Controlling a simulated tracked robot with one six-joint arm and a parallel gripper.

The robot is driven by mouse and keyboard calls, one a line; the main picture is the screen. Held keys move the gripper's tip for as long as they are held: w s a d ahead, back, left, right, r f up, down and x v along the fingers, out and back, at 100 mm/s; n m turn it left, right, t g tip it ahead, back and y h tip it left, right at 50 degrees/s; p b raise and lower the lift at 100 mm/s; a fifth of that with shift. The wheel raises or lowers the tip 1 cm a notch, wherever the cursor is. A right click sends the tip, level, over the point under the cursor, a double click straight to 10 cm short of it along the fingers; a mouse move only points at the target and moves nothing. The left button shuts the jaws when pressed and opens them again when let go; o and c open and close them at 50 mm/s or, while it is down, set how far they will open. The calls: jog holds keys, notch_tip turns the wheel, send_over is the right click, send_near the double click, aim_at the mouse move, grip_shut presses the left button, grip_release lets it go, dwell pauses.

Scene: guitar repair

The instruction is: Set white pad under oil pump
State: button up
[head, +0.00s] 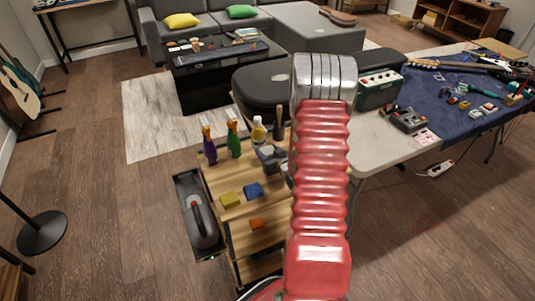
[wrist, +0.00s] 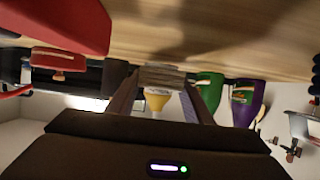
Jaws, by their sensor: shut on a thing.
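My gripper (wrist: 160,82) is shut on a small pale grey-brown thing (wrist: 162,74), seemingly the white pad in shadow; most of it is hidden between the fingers. The wrist view is upside down, with the wooden top at its upper side. Close beyond the fingers stands a yellow-and-white bottle (wrist: 157,102), also in the head view (head: 258,133). It may be the oil pump, but I cannot tell for certain. In the head view my red arm hides part of the wooden cart top (head: 240,180).
A green bottle (head: 233,140) and a purple bottle (head: 209,146) stand beside the yellow one. A yellow block (head: 230,200), a blue block (head: 253,190) and an orange block (head: 256,223) lie on the cart.

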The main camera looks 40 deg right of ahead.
jog(key=shift+f, duration=0.7)
jog(key=shift+a, duration=0.15)
jog(key=shift+f, duration=0.25)
